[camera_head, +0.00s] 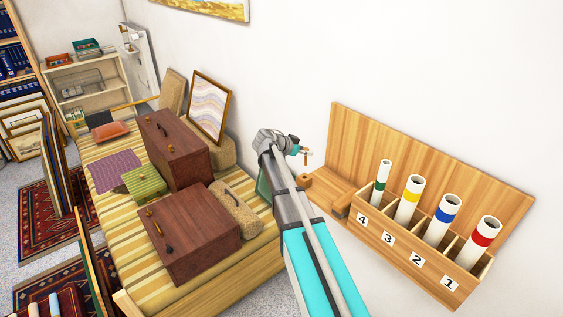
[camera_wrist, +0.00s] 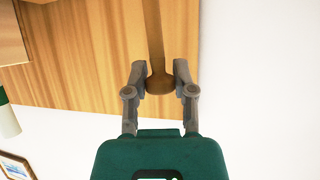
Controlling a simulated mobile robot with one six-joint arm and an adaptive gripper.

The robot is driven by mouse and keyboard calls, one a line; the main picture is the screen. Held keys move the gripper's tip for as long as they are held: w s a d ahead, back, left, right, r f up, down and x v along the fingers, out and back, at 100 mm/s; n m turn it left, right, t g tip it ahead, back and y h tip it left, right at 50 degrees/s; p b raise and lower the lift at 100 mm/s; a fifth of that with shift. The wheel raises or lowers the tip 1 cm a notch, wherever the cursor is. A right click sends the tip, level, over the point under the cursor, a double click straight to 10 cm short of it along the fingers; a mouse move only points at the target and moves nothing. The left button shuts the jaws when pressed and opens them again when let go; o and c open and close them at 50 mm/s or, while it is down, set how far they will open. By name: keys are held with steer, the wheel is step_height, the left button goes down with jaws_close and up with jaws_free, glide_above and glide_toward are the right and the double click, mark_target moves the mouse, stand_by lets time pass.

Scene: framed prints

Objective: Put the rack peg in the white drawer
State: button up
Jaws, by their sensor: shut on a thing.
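The rack peg (camera_wrist: 157,84) is a brown wooden rod with a rounded knob end, seen in the wrist view. My gripper (camera_wrist: 159,76) is shut on it, with one finger on each side of the knob. The shaft runs toward the top of the wrist view, in front of a wooden panel; I cannot tell whether it touches the panel. In the head view my gripper (camera_head: 304,150) is raised near the white wall, left of the wooden rack (camera_head: 436,152), and the peg shows only as a small brown piece. I cannot make out a white drawer in either view.
The rack holds tubes with green, yellow, blue and red bands (camera_head: 486,232) in numbered bays. A cream shelf (camera_head: 92,85) stands at the back left.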

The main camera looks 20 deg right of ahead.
mark_target(307, 149)
steer(key=shift+r, duration=0.1)
step_height(307, 149, up, 16)
steer(key=p, duration=1.6)
steer(key=shift+s+r+p, duration=0.2)
steer(key=shift+r+p, duration=0.05)
steer(key=shift+p, duration=0.1)
steer(key=shift+s, duration=0.15)
